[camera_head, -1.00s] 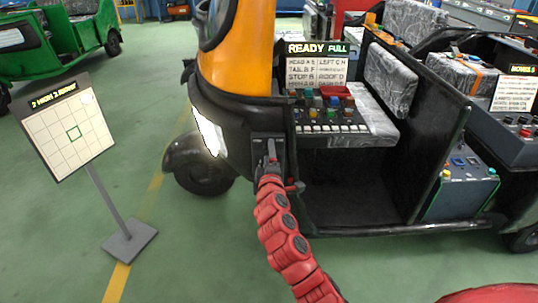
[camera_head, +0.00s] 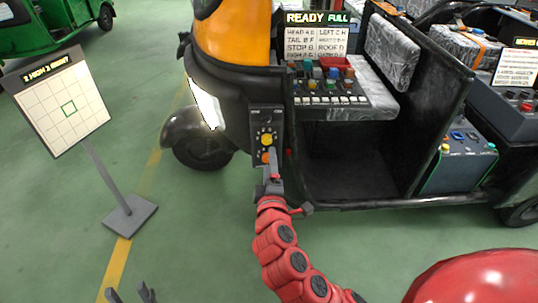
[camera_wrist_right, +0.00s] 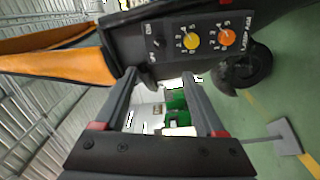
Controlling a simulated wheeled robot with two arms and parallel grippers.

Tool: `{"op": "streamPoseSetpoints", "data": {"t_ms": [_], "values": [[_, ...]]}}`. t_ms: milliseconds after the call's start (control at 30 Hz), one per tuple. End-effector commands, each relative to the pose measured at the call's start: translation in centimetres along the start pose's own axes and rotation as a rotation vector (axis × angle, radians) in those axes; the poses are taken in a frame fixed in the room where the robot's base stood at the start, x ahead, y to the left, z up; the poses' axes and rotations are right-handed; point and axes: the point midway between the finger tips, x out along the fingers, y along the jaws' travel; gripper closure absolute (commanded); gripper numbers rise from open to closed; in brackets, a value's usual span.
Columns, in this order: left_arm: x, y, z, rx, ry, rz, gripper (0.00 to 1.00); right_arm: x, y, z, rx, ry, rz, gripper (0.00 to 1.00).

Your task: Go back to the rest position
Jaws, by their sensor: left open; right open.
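My right gripper (camera_head: 271,165) is on the red arm at the centre of the head view. It is just below a small black panel (camera_head: 260,118) on the rickshaw's front, which has a yellow knob (camera_head: 266,139) and an orange knob (camera_head: 264,157). In the right wrist view my right gripper (camera_wrist_right: 160,75) has its fingers spread with nothing between them. The yellow knob (camera_wrist_right: 190,41) and orange knob (camera_wrist_right: 226,37) are beyond the fingertips. My left gripper (camera_head: 132,294) just shows at the bottom left edge of the head view, fingers apart and empty.
The black and orange rickshaw (camera_head: 235,40) stands ahead, with a button console (camera_head: 325,92) inside it. A sign board (camera_head: 60,105) stands on a post at the left. A green vehicle (camera_head: 30,35) is further back. The green floor in front is mostly clear.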

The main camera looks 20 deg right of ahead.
Motion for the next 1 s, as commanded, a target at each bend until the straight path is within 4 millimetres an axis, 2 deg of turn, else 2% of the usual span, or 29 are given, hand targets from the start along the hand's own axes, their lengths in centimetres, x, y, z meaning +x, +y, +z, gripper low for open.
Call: {"op": "streamPoseSetpoints", "data": {"t_ms": [167, 667, 767, 867, 1000], "values": [[-0.1, 0.0, 0.0, 0.0, 0.0, 0.0, 0.5, -0.6, -0.1, 0.1, -0.001, -0.002, -0.001, 0.28], [0.2, 0.0, 0.0, 0.0, 0.0, 0.0, 0.5, -0.4, -0.1, -0.3, 0.007, 0.022, -0.003, 0.28], [0.8, 0.0, -0.1, 0.0, 0.0, 0.0, 0.5, 0.0, -0.6, -1.7, 0.04, 0.102, -0.01, 0.28], [1.8, -0.1, -0.3, 0.0, 0.0, 0.0, 0.5, 0.1, -1.4, -4.1, 0.115, 0.246, -0.022, 0.28], [3.1, -0.1, -0.5, 0.0, 0.0, 0.0, 0.5, -1.3, -1.8, -7.6, 0.289, 0.484, -0.026, 0.28]]}}
